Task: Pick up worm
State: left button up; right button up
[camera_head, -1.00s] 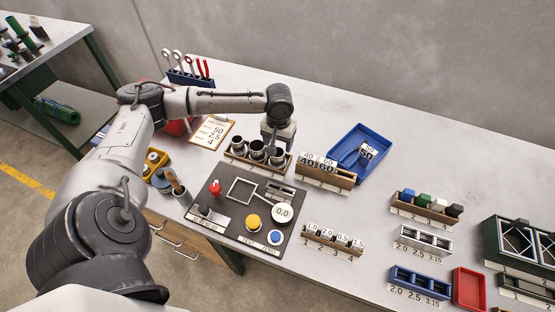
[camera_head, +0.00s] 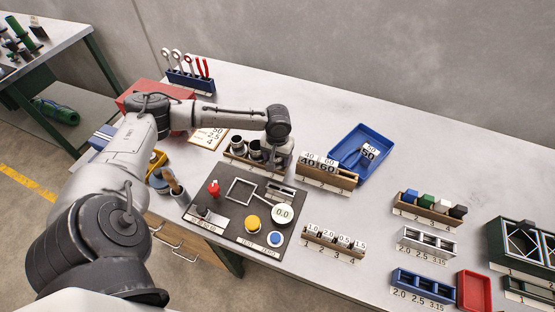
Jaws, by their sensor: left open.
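I cannot clearly tell which thing is the worm. My left gripper (camera_head: 279,164) points down at the right end of a wooden rack (camera_head: 237,159) of dark metal cups. It is open. Two cups (camera_head: 238,142) show upright in the rack; the gripper hides the right end. I cannot tell whether the fingers touch anything there. A dark board (camera_head: 217,229) lies just in front, with a square wire frame, a dial reading 0.0, and yellow and blue buttons. My right gripper is not in view.
A wooden holder (camera_head: 340,182) marked 40 and 60 stands close to the right of my gripper. Beyond it is a blue tray (camera_head: 376,137). Small numbered racks (camera_head: 333,244) stand nearer the front. A red box (camera_head: 180,117) sits behind my arm. The table's back right is clear.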

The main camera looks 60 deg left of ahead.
pick_arm(q)
jog(key=shift+r, duration=0.1)
jog(key=c, duration=0.9)
